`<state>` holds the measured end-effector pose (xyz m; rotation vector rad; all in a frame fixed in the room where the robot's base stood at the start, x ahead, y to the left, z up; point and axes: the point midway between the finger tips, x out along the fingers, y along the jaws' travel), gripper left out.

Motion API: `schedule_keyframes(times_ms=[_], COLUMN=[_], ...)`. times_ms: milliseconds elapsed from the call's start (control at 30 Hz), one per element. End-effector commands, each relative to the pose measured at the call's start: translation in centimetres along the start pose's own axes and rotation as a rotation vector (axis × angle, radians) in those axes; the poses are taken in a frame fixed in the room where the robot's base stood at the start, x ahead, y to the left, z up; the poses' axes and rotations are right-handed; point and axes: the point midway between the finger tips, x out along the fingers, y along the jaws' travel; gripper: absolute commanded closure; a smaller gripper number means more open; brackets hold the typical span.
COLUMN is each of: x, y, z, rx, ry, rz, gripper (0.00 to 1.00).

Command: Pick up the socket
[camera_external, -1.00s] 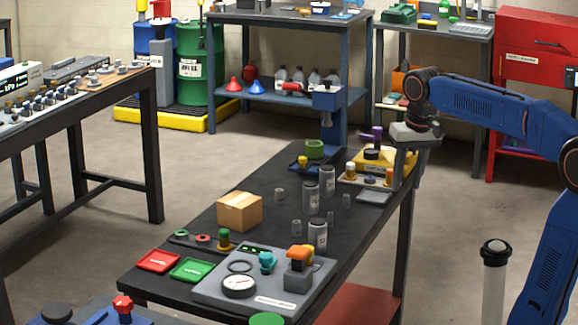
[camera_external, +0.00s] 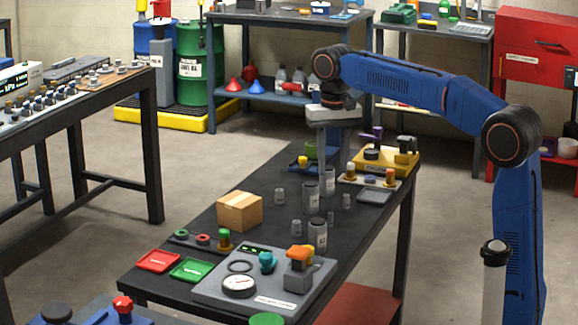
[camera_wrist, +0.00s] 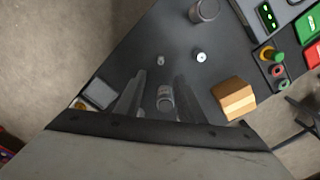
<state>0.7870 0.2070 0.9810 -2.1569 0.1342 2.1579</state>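Several small grey metal cylinders stand on the dark table; one left of the tagged motors (camera_external: 279,196), one nearer the front (camera_external: 296,227), one to the right (camera_external: 346,201). The socket may be one of these; I cannot tell which. Larger grey tagged motors (camera_external: 311,197) stand among them, one more in front (camera_external: 318,233). My gripper (camera_external: 333,160) points down above the table's far half, its fingers apart and nothing held. In the wrist view, a grey cylinder (camera_wrist: 165,98) shows between the fingers, and two small cylinders (camera_wrist: 160,60) (camera_wrist: 200,57) lie beyond them.
A cardboard box (camera_external: 240,211) stands left of the cylinders. A grey panel with a gauge (camera_external: 262,279) and red and green trays (camera_external: 158,261) fill the table's near end. A yellow fixture (camera_external: 380,160) stands at the far right. A grey tray (camera_external: 375,196) lies by the right edge.

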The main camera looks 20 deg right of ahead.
Motion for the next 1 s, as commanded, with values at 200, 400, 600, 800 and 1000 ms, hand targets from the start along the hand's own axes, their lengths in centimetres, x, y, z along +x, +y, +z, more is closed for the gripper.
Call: schedule_keyframes(times_ms=[200,400,600,800,1000], x=[4.0,7.3,9.1,10.5,13.2], y=[0.1,0.1,0.0,-0.1,-0.2], z=[0.1,0.0,0.0,0.0,-0.1], rx=[0.0,0.0,0.0,0.0,0.0], ry=[-0.002,-0.001,0.0,-0.001,-0.001], rz=[0.001,0.001,0.0,0.001,0.001], gripper=[0.65,0.65,0.65,0.65,0.65])
